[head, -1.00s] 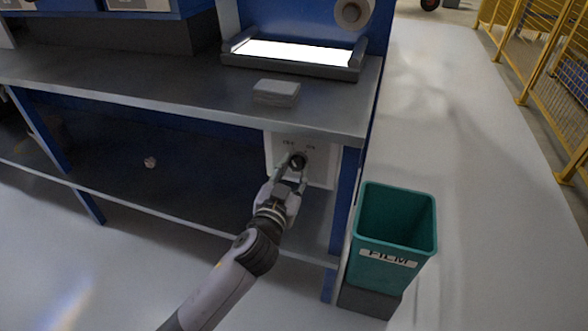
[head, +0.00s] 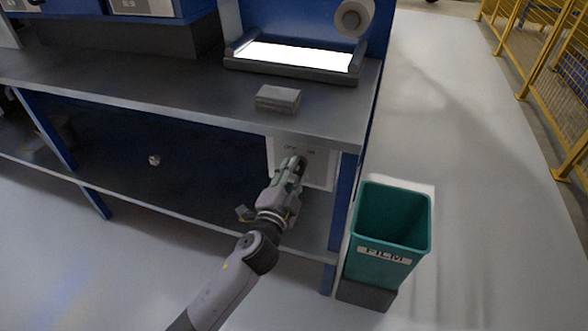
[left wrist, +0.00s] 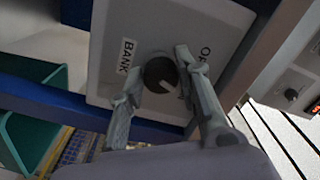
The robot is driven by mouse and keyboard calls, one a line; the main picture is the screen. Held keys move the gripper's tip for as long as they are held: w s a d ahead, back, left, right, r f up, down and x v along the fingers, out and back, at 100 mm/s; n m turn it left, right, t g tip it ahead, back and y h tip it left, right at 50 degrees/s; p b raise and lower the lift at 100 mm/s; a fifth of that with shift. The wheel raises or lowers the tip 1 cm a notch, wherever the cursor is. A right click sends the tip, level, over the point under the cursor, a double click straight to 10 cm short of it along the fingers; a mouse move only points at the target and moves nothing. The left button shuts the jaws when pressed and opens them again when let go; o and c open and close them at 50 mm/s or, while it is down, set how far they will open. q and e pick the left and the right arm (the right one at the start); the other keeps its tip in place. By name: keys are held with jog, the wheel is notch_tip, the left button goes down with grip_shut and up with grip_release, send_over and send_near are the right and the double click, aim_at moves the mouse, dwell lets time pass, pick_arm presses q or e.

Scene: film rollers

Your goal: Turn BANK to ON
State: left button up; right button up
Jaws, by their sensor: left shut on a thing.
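The white switch panel (head: 320,165) is mounted under the right end of the bench, with small labels along its top. In the left wrist view the panel (left wrist: 105,75) carries a BANK label (left wrist: 127,55) and a partly hidden label starting with O (left wrist: 206,50). The round black knob (left wrist: 160,72) sits between the two fingers of my left gripper (left wrist: 158,70), which is shut on it. In the head view my left gripper (head: 295,166) covers most of the knob, and I cannot read its setting. My right gripper is not in view.
A teal FILM bin (head: 385,262) stands on the floor right of the bench. The bench top (head: 190,90) overhangs the panel and holds a small grey box (head: 277,98) and a lit tray (head: 295,58). A lower shelf (head: 200,190) runs below.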

pick_arm(q)
jog(key=shift+m+p, duration=0.35)
jog(key=shift+m, duration=0.85)
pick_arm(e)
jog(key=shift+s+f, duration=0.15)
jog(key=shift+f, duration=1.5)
pick_arm(q)
jog(key=o, duration=1.1)
jog(key=shift+o, duration=0.2)
jog(key=shift+s, duration=0.1)
jog(key=v, duration=1.2)
